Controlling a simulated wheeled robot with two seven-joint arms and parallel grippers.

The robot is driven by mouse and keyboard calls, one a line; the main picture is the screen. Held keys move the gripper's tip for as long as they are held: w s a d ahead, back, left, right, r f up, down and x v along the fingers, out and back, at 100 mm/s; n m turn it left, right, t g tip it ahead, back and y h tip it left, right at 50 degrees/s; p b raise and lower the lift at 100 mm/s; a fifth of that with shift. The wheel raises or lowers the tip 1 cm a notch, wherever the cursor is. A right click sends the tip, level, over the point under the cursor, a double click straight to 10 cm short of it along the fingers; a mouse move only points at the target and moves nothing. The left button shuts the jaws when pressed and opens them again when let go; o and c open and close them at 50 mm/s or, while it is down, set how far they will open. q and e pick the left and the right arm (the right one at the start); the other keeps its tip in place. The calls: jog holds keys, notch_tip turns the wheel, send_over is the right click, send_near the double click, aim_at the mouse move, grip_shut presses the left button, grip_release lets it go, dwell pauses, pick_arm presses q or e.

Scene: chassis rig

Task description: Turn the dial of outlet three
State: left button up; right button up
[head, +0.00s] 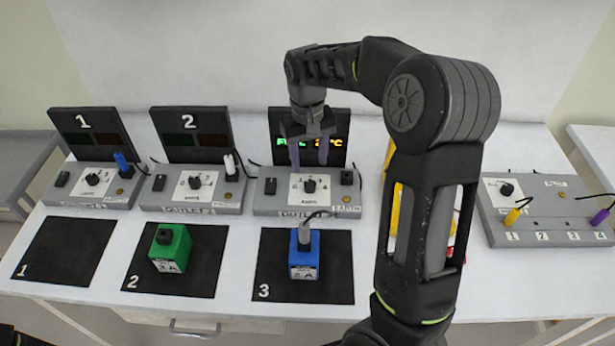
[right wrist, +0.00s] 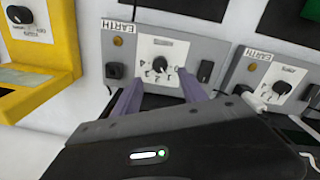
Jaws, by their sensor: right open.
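Outlet three (head: 265,204) is the rightmost of the row of grey outlet boxes, with a lit green and orange display (head: 332,141) behind it. Its black dial (head: 310,186) sits on a white scale plate, and the dial also shows in the right wrist view (right wrist: 158,62). My right gripper (head: 309,164) is open and empty, pointing down just above and behind the dial in the head view. In the right wrist view its two purple fingers (right wrist: 160,79) stand apart on either side below the dial, and no contact shows. My left gripper is not in view.
Outlets one (head: 78,196) and two (head: 180,203) stand to the left. A blue block (head: 304,263) is on mat 3 (head: 270,285), a green block (head: 171,250) on mat 2 (head: 205,285). A yellow device (right wrist: 60,35) and a grey terminal box (head: 545,225) are to the right.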

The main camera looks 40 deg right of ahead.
aim_at(310, 183)
jog(key=shift+d+f+p, duration=0.1)
jog(key=shift+f+p, duration=0.65)
jog(key=shift+f, duration=3.2)
jog(key=shift+c, duration=0.4)
grip_shut()
